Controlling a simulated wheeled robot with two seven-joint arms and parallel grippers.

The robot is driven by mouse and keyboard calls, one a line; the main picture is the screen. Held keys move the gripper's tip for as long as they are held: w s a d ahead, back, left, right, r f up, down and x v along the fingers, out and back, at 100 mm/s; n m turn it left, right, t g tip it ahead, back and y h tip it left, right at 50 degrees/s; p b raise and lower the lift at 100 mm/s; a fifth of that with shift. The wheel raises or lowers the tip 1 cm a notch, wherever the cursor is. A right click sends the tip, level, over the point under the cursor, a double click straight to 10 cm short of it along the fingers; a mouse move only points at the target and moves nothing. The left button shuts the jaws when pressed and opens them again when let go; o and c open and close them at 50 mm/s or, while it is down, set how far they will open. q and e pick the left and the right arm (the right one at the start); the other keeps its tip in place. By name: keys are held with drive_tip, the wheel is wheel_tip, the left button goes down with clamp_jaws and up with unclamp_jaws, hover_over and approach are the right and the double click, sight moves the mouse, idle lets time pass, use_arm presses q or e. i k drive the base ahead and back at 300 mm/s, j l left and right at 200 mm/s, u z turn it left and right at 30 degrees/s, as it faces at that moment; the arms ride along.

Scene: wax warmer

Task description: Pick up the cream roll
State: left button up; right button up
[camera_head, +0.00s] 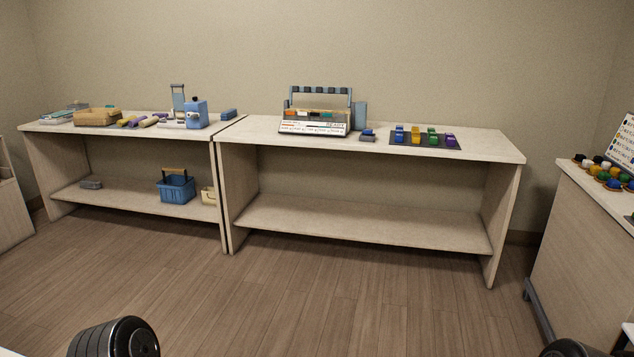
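Several small rolls lie in a group on top of the left table (60,129). A yellowish-tan roll (124,123) is at the left of the group and a purple roll (148,122) is beside it. They are too small for me to tell which, if any, is the cream roll. Dark rounded parts of my own arms show at the bottom left and bottom right edges. Neither gripper's fingers are in the frame, and both arm parts are far from the rolls.
A wooden box (97,117) and a blue machine (196,114) flank the rolls. A blue basket (177,189) stands on the lower shelf. The right table (480,145) holds a rack (313,128) and colored blocks. A cabinet (580,250) stands at right. The floor between is clear.

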sight(149, 121)
drive_tip(key=i+l, duration=0.1)
drive_tip(key=i, duration=0.45)
drive_tip(key=i+l+u, duration=0.15)
drive_tip(key=i, duration=0.4)
drive_tip(key=i+l, duration=0.1)
drive_tip(key=i, duration=0.4)
drive_tip(key=i+j+u, duration=0.2)
drive_tip(key=i+u, duration=1.05)
drive_tip(key=u, duration=0.2)
drive_tip(key=i+j, duration=0.1)
drive_tip(key=i, duration=1.4)
drive_tip(key=i+z, duration=0.2)
drive_tip(key=i, duration=0.3)
drive_tip(key=i+j+z, duration=0.2)
drive_tip(key=i, duration=0.3)
